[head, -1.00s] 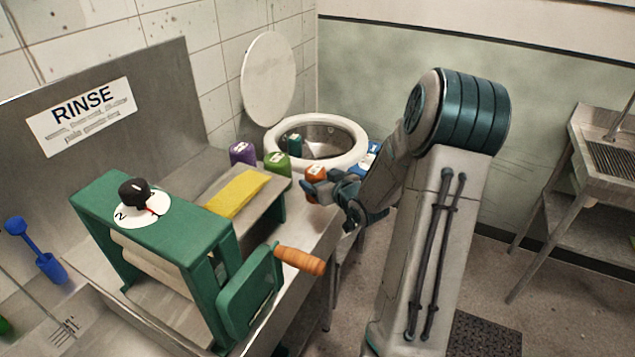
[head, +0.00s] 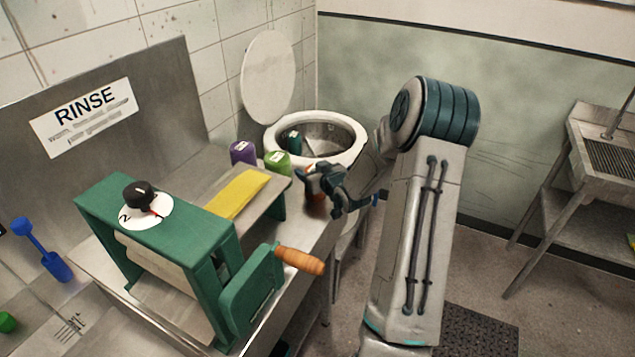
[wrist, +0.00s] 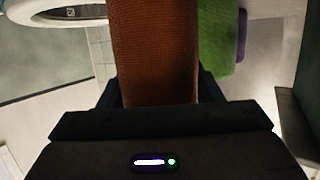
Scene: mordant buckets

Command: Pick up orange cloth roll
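The orange cloth roll (wrist: 155,50) fills the space between my gripper's fingers in the wrist view, with no gap visible on either side. In the head view the roll (head: 316,204) is upright at the right edge of the steel counter, mostly hidden behind my gripper (head: 322,178). Its lower part looks dark and shaded. My gripper is shut on the roll. I cannot tell whether the roll's base touches the counter.
A green roll (head: 278,162) and a purple roll (head: 242,152) stand just left. A yellow cloth (head: 237,193) lies on the green wringer's (head: 150,218) board. A round white-rimmed tub (head: 350,156) is behind. Open floor lies to the right.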

